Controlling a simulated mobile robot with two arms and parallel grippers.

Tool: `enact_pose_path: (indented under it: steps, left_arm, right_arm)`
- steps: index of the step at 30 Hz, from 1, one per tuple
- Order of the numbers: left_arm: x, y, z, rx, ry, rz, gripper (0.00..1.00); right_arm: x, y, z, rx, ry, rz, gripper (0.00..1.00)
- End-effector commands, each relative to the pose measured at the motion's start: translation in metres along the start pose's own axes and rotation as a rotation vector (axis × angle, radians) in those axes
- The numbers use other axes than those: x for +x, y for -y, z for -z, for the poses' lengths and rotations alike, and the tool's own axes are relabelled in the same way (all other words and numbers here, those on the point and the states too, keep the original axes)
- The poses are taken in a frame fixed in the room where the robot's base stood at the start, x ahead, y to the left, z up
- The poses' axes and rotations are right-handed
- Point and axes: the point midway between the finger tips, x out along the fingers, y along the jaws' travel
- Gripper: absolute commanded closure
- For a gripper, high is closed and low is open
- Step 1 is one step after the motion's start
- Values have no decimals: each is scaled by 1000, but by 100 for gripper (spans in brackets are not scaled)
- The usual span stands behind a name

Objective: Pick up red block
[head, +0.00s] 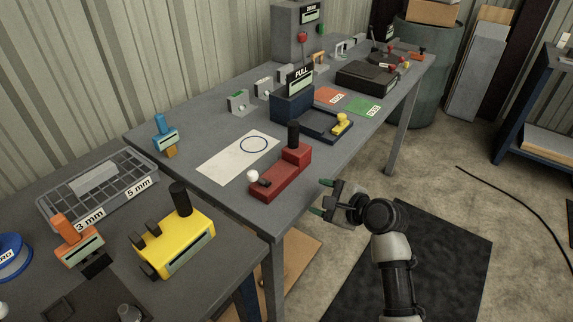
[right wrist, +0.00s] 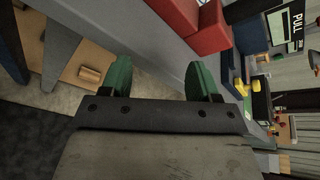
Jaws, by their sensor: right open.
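The red block (head: 280,181) lies near the front edge of the grey table, a long low body with a raised right end, a black upright cylinder and a white ball at its left end. In the right wrist view part of the red block (right wrist: 209,30) shows at the top, beyond the fingers. My right gripper (head: 322,197) is open and empty, off the table's front edge, to the right of the block and apart from it. Its green-tipped fingers also show in the wrist view (right wrist: 165,65). My left gripper is not in view.
A white sheet with a blue circle (head: 228,165) lies left of the block. A dark blue tray with a yellow part (head: 316,127) stands behind it. A yellow device (head: 174,243) is on the nearer table. Floor to the right of the gripper is mostly open, with a black mat (head: 440,260).

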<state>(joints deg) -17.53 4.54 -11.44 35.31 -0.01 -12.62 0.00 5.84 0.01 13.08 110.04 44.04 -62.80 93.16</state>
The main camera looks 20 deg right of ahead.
Motion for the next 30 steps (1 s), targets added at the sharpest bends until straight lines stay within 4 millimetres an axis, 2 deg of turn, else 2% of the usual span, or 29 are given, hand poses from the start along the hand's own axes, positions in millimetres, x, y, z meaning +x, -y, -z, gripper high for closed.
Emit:
enact_pose_path:
  steps: [1, 6, 10, 14, 19, 26, 30]
  left_arm:
    - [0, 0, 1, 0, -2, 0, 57]
    - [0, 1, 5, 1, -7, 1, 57]
    - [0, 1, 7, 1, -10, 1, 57]
    - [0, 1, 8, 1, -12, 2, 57]
    - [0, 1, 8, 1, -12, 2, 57]
    - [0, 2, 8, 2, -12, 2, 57]
    - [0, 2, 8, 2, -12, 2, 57]
  right_arm:
    - [4, 20, -6, 111, 45, 44, 39]
    - [9, 77, -24, 509, 218, 147, 39]
    - [10, 103, -31, 696, 310, 177, 39]
    - [21, 114, -36, 761, 343, 182, 39]
    - [47, 121, -42, 760, 342, 182, 39]
    - [65, 125, -46, 756, 339, 182, 39]
    - [84, 126, -50, 757, 340, 180, 39]
